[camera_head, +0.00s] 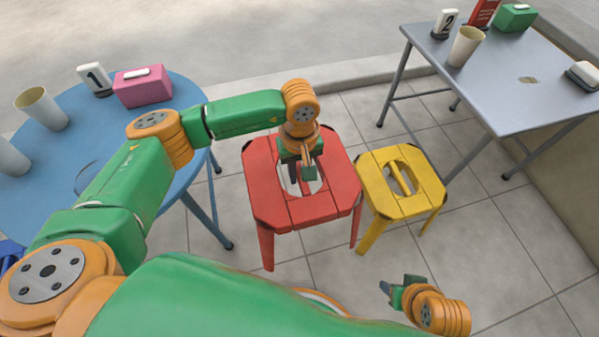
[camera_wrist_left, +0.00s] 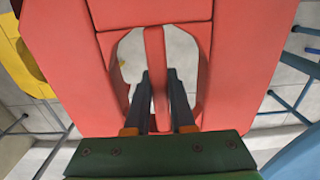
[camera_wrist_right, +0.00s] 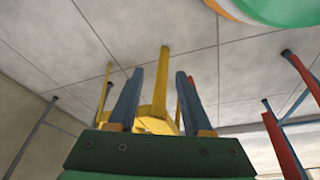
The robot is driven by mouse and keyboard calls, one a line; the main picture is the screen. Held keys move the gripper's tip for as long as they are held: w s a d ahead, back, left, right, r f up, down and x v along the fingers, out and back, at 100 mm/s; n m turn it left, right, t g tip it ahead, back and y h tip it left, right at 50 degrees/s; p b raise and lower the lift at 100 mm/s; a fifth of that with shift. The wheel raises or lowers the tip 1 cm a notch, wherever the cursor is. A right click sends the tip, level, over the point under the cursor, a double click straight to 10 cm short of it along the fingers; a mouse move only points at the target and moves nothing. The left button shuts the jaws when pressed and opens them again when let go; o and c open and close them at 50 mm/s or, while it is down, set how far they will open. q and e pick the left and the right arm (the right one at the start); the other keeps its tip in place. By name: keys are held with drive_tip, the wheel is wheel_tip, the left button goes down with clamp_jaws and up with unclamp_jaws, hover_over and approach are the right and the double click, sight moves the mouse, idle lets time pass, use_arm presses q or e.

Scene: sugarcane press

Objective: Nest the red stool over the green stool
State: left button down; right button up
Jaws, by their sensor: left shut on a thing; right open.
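The red stool (camera_head: 325,207) stands upright in the middle of the head view, between the blue table and a yellow stool. Its seat has an oval opening split by a central bar. My left gripper (camera_head: 308,173) points down into this opening and is shut on the bar; the left wrist view shows its fingers (camera_wrist_left: 158,85) at the red bar (camera_wrist_left: 155,55). I cannot tell whether the stool's legs touch the floor. My right gripper (camera_head: 398,284) is open and empty over the floor at the lower right. No green stool is visible in any view.
The yellow stool (camera_head: 378,188) stands close to the red stool's right side. The blue table (camera_head: 50,165) at left holds cups, a number 1 sign and a pink box. The grey table (camera_head: 500,85) stands at upper right. Tiled floor (camera_head: 510,245) is free at lower right.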

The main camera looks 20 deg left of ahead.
use_arm(q)
wheel_tip(320, 180, up, 7)
drive_tip(key=p, duration=0.4)
drive_tip(key=shift+p, duration=0.3)
wheel_tip(320, 180, up, 5)
drive_tip(key=p, duration=0.3)
drive_tip(key=shift+r+p, duration=0.2)
drive_tip(key=shift+p, duration=0.15)
use_arm(e)
drive_tip(key=s+d+f+g, duration=0.1)
drive_tip(key=s+d+f, duration=0.2)
drive_tip(key=s+f, duration=0.4)
wheel_tip(320, 180, down, 4)
drive_tip(key=shift+s+d+f+h, duration=0.1)
drive_tip(key=shift+s+d+h, duration=0.1)
drive_tip(key=shift+s+h, duration=0.15)
